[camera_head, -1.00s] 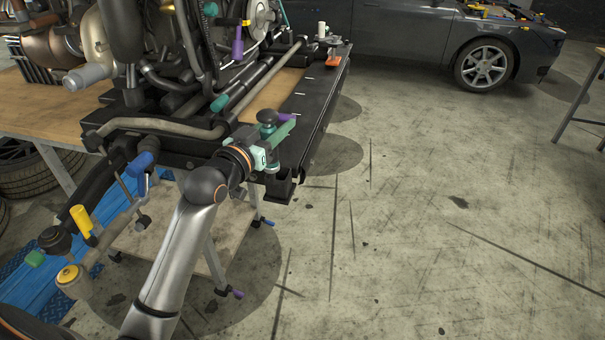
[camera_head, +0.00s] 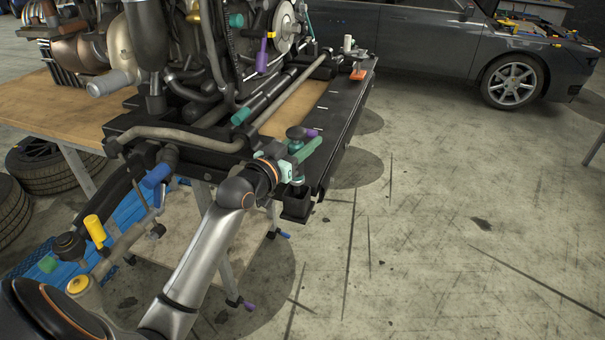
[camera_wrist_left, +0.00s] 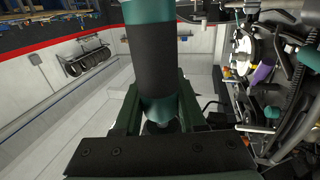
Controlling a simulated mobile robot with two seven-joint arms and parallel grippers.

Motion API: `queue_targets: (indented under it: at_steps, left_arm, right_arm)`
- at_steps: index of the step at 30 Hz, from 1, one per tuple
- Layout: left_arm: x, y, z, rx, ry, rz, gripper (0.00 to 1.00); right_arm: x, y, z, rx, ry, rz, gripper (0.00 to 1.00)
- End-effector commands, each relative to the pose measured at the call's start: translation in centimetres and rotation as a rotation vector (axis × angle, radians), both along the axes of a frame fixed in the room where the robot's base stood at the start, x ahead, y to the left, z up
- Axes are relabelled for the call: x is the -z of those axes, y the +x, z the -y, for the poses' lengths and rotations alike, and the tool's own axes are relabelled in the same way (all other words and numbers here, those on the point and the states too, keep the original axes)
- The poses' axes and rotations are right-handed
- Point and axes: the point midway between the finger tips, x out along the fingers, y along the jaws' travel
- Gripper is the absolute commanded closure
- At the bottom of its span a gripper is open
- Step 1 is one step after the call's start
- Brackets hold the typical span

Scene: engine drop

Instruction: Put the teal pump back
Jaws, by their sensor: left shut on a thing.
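The teal pump (camera_head: 296,132) is upright in my left gripper (camera_head: 301,157), over the near right corner of the black engine stand (camera_head: 345,130). In the left wrist view the pump (camera_wrist_left: 152,60) is a teal cylinder with a wide dark band, between the dark green fingers of the left gripper (camera_wrist_left: 158,108). The gripper is shut on it. The pump's lower part is partly hidden by the gripper in the head view, and I cannot tell whether it touches the stand. My right gripper is in neither view.
The engine (camera_head: 180,50) with its pipes fills the upper left. An orange part (camera_head: 358,74) is at the stand's far end. A yellow-handled item (camera_head: 95,230) is at lower left. The floor at right is clear.

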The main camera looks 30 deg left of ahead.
Motion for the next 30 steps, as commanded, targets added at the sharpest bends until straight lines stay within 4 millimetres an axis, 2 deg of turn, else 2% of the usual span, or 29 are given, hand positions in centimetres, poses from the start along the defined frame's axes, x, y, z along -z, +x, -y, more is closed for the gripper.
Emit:
queue_targets:
  at_steps: [8,11,19,20,27,30]
  left_arm:
    - [3.6,0.0,0.0,-0.001,0.0,-0.001,1.0]
    - [4.7,0.0,0.0,0.0,0.0,-0.001,1.0]
    - [5.3,0.0,0.0,0.0,0.001,0.002,1.0]
    - [5.5,0.0,0.0,0.0,0.001,-0.001,0.59]
    - [5.4,0.0,0.0,0.0,0.0,0.0,0.32]
    - [5.4,0.0,0.0,0.0,0.0,0.0,0.3]
  right_arm:
    - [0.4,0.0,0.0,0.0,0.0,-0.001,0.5]
    - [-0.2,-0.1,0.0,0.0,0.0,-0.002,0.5]
    - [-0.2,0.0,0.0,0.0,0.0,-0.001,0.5]
    - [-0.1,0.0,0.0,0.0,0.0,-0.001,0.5]
    - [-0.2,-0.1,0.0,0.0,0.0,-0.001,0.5]
    - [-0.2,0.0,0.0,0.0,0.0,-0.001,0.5]
